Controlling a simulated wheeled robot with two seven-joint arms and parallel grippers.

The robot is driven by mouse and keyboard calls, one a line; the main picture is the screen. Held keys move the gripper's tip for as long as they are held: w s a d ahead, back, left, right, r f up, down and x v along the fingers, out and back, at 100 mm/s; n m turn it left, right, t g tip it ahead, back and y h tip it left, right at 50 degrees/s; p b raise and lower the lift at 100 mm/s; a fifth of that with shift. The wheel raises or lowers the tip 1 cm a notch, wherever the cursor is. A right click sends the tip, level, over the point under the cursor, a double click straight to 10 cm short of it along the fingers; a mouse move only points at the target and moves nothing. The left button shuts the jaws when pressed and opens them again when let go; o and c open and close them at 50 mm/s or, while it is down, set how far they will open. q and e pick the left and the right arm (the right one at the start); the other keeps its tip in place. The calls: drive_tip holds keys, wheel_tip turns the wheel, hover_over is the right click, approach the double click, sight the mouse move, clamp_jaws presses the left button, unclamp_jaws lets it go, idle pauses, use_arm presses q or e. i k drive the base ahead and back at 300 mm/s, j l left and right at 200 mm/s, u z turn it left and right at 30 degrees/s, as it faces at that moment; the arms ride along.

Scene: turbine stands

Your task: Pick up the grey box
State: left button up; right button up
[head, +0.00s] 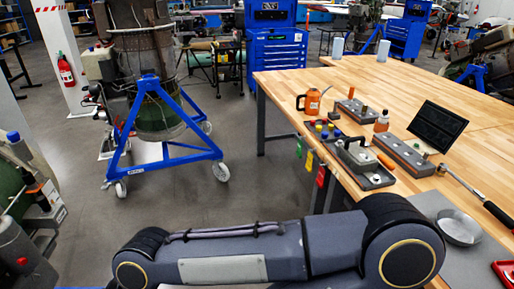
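Several grey box-like items lie on the wooden workbench (410,85) at the right. One low grey box (404,156) with round parts on top lies near the dark panel. A smaller grey box (357,111) with an upright peg lies farther back. A grey tray-like fixture (372,182) with a raised grey piece sits at the near left edge. I cannot tell which of these is the task's grey box. Neither of my grippers shows. One of my arms crosses the bottom of the view and hides part of the bench's near side.
An orange can (312,101), orange bottle (382,121), dark panel (438,126), round metal dish (459,227) and black-handled tool (497,213) occupy the bench. A blue wheeled stand (168,166) holds a turbine at left. Grey floor (243,190) between stand and bench is clear.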

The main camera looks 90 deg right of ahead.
sight(349, 153)
drive_tip(key=z, duration=3.7)
drive_tip(key=i+j+z, duration=0.15)
drive_tip(key=i+j, duration=0.4)
drive_tip(key=i+j+z, duration=0.15)
drive_tip(key=i+j, duration=0.45)
drive_tip(key=i, duration=0.15)
drive_tip(key=i+j+z, duration=0.15)
drive_tip(key=i+j, duration=0.45)
drive_tip(key=i+j+z, duration=0.15)
drive_tip(key=i+j, duration=0.45)
drive_tip(key=j, duration=0.25)
